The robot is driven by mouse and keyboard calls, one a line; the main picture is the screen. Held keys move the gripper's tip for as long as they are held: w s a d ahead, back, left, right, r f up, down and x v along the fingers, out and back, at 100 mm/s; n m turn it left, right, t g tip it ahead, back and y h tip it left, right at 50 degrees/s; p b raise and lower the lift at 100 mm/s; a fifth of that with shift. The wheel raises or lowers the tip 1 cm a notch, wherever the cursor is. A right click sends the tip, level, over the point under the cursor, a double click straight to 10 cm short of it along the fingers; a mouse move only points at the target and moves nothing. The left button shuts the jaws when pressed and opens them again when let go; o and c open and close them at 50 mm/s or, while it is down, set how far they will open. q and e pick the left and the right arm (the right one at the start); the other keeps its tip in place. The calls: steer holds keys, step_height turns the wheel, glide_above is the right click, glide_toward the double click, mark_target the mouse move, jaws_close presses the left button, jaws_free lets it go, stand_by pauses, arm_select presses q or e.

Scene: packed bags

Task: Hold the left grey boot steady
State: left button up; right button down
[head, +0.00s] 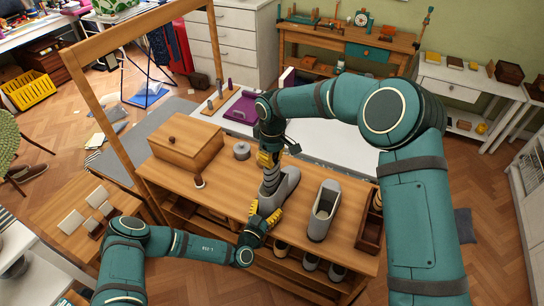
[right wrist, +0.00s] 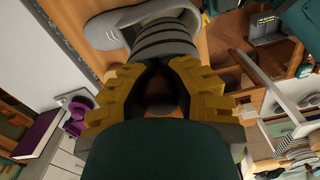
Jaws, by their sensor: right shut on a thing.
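The left grey boot (head: 288,186) stands on the wooden bench (head: 225,193); part of it also shows in the right wrist view (right wrist: 118,28). My right gripper (head: 268,162) is shut on a dark grey ringed piece (head: 270,182), upright at the boot's opening. That piece lies between the yellow fingers in the right wrist view (right wrist: 163,42). How deep it sits in the boot is hidden. My left gripper (head: 262,212) is low at the boot's near end, its yellow fingers apart on either side of it. I cannot tell whether they touch it. The right grey boot (head: 321,213) stands apart to the right.
A wooden box (head: 186,148), a small grey round container (head: 241,150) and a small dark-red-and-white item (head: 198,181) are on the bench's left part. A dark brown tray (head: 370,232) is at its right end. A wooden frame post (head: 105,115) rises at the left.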

steer(key=shift+f, duration=5.4)
steer(key=c, duration=0.9)
jaws_free()
steer(key=shift+c, duration=0.2)
